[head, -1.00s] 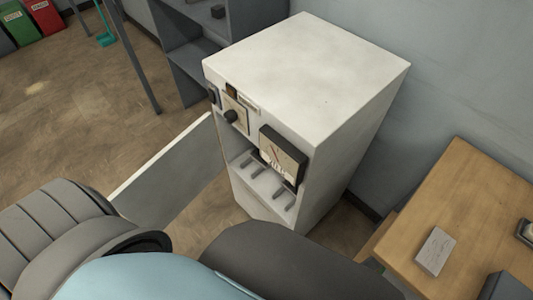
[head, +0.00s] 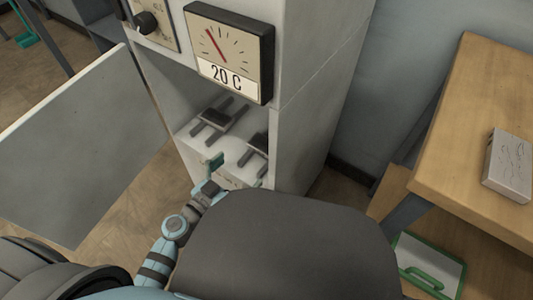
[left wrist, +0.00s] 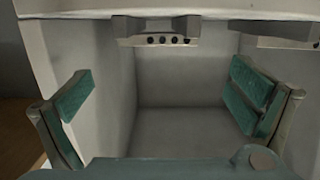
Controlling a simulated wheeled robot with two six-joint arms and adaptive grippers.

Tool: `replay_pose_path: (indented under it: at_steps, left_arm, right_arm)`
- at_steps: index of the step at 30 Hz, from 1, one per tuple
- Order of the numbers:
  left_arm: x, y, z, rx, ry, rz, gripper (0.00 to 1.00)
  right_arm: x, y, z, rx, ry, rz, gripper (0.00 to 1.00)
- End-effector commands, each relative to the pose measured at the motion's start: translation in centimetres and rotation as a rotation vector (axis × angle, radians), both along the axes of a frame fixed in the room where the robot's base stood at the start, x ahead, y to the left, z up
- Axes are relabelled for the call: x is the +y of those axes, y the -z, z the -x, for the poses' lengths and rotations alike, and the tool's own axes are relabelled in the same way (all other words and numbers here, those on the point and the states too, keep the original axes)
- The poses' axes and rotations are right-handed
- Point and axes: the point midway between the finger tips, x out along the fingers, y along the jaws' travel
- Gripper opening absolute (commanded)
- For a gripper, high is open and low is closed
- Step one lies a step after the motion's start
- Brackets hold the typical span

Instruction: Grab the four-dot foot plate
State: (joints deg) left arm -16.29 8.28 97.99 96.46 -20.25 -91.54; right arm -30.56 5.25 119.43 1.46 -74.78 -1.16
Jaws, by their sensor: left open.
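The four-dot foot plate (left wrist: 160,27) shows its front edge with a row of small dark dots at the top middle of the left wrist view. In the head view it seems to be the left dark piece (head: 216,119) on the cabinet's shelf. My left gripper (head: 236,173) is in front of and below the shelf, open and empty. In the left wrist view its green-padded fingers (left wrist: 160,92) stand wide apart, below the plate and not touching it. My right gripper is not in view.
A second dark piece (head: 257,144) sits right of the first; its edge is cut off in the wrist view. The white cabinet (head: 305,130) has a gauge (head: 230,50) above the opening and an open door (head: 85,140) at left. A wooden table (head: 465,120) stands right.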

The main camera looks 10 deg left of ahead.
Motion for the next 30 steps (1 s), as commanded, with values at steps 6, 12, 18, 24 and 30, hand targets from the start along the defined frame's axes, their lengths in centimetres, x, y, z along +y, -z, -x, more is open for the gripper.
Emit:
replay_pose_path:
  at_steps: [6,12,18,24,30]
  left_arm:
    - [-1.9,0.5,-4.5,0.002,0.001,0.002,1.0]
    - [-3.0,1.0,-6.8,0.002,0.002,0.003,1.0]
    - [-4.2,1.7,-9.7,0.004,0.001,0.001,1.0]
    - [-4.3,1.7,-9.9,0.004,0.001,0.0,1.0]
    - [-4.2,1.7,-9.8,0.004,0.001,0.0,0.68]
  right_arm:
    - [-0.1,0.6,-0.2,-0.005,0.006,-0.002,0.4]
    - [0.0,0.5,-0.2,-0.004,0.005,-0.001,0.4]
    - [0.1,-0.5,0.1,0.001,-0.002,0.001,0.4]
    - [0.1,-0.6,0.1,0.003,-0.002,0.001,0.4]
    - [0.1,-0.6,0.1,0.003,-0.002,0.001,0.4]
